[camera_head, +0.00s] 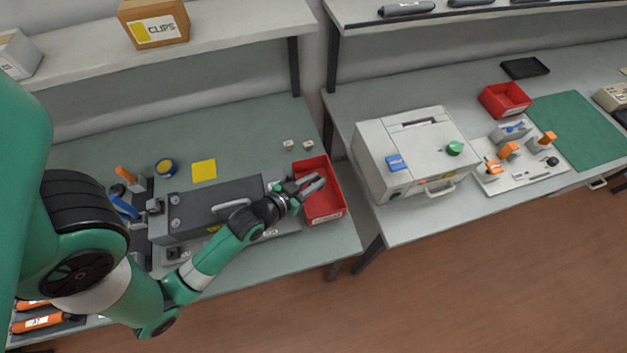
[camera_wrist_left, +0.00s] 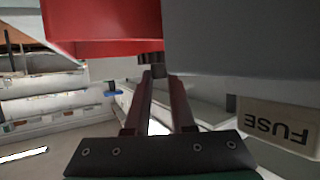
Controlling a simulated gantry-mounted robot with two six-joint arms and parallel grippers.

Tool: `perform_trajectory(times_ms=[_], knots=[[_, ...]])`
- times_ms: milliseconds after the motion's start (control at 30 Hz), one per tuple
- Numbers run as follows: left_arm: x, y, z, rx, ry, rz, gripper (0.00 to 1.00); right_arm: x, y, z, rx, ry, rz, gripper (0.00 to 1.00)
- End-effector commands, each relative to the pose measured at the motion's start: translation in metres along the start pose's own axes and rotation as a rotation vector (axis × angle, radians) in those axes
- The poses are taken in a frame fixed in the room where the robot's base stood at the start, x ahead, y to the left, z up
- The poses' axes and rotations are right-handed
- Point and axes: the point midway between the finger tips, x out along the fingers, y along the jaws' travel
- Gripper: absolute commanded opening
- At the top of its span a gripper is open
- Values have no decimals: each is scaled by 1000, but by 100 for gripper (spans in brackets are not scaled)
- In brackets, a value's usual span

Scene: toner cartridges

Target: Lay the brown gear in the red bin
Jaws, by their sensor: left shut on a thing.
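The red bin (camera_head: 322,208) stands at the right end of the left bench, with a white label on its front wall. It also fills the upper left of the left wrist view (camera_wrist_left: 100,48). My left gripper (camera_head: 316,183) reaches over the bin from the left. In the left wrist view its fingers (camera_wrist_left: 154,80) are shut on a small dark brown piece (camera_wrist_left: 150,71), which looks like the brown gear. Only part of it shows between the fingertips, close to the bin's wall. In the head view the gear cannot be made out. My right gripper is not in view.
A dark grey machine (camera_head: 210,202) lies left of the bin. Two small pale pieces (camera_head: 298,145) sit behind it. A printer (camera_head: 415,150) stands on the right bench, and a second red bin (camera_head: 500,106) is farther right. A FUSE label (camera_wrist_left: 275,127) shows in the wrist view.

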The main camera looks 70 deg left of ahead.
Motion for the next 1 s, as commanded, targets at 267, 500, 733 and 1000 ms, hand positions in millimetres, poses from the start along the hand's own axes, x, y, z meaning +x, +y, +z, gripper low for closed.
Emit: perform_trajectory(times_ms=[267,500,733,1000], knots=[[0,0,-1,0,0,0,38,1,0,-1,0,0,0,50],[0,0,-1,0,0,0,57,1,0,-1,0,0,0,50],[-6,0,-1,0,-1,0,57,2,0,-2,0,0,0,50],[-61,0,-2,1,-4,0,57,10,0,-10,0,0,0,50]])
